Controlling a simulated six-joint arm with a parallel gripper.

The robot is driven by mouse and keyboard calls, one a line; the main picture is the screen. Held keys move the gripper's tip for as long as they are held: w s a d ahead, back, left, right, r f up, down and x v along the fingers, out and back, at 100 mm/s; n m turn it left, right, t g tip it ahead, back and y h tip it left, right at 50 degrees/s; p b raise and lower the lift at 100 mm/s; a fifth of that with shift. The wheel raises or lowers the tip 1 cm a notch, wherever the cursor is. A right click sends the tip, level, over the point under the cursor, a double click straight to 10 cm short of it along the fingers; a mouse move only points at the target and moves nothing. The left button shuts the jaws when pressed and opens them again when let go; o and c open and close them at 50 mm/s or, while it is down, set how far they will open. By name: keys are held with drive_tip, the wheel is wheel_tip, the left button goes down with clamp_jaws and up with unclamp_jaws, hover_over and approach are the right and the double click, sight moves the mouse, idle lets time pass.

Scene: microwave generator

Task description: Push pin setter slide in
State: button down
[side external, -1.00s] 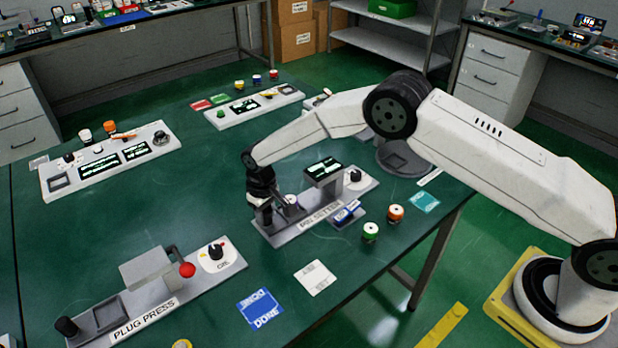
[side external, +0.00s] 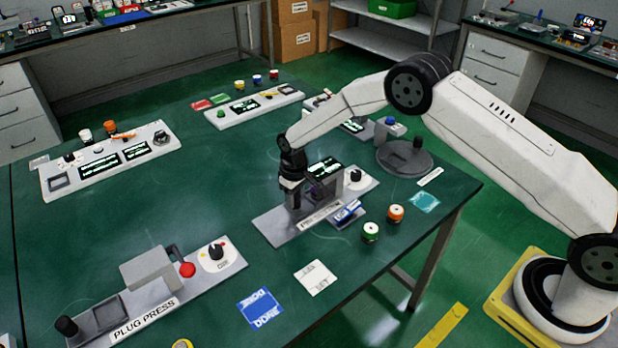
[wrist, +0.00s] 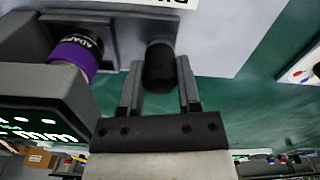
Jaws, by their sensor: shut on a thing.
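The pin setter (side external: 272,228) is a grey base with a label and a raised block carrying a lit screen (side external: 324,168). My gripper (side external: 294,204) is low over its middle, just left of the block. In the wrist view my gripper (wrist: 160,82) is shut on a black upright knob (wrist: 160,66), with a finger on each side. A black adapter with a purple band (wrist: 76,54) sits on the grey slide plate (wrist: 118,42) beside the knob, close against the block. The knob is mostly hidden by my fingers in the side view.
The plug press (side external: 140,290) stands at front left. A green-sided spool (side external: 370,232) and an orange-sided one (side external: 396,214) are right of the pin setter, near the table edge. A blue item (side external: 347,212) lies at its front. The table to its left is clear.

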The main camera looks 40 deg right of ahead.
drive_tip(key=shift+c, duration=2)
unclamp_jaws()
drive_tip(key=shift+d, duration=0.45)
drive_tip(key=shift+o, duration=0.5)
drive_tip(key=shift+a, duration=0.15)
drive_tip(key=shift+r, duration=0.15)
drive_tip(key=shift+r, duration=3.8)
drive_tip(key=shift+r, duration=0.1)
drive_tip(key=shift+s+r, duration=0.2)
drive_tip(key=s+d+r+m+t, duration=0.1)
drive_tip(key=s+d+r, duration=0.1)
drive_tip(key=s, duration=0.7)
drive_tip(key=s+d+r, duration=0.2)
drive_tip(key=s+r, duration=0.1)
drive_tip(key=s, duration=0.6)
drive_tip(key=s+d+r+m+t, duration=0.1)
drive_tip(key=s+d+r, duration=0.2)
drive_tip(key=s, duration=0.6)
drive_tip(key=shift+s+r+m+t, duration=0.2)
drive_tip(key=shift+r+m+t, duration=0.1)
drive_tip(key=shift+r, duration=0.05)
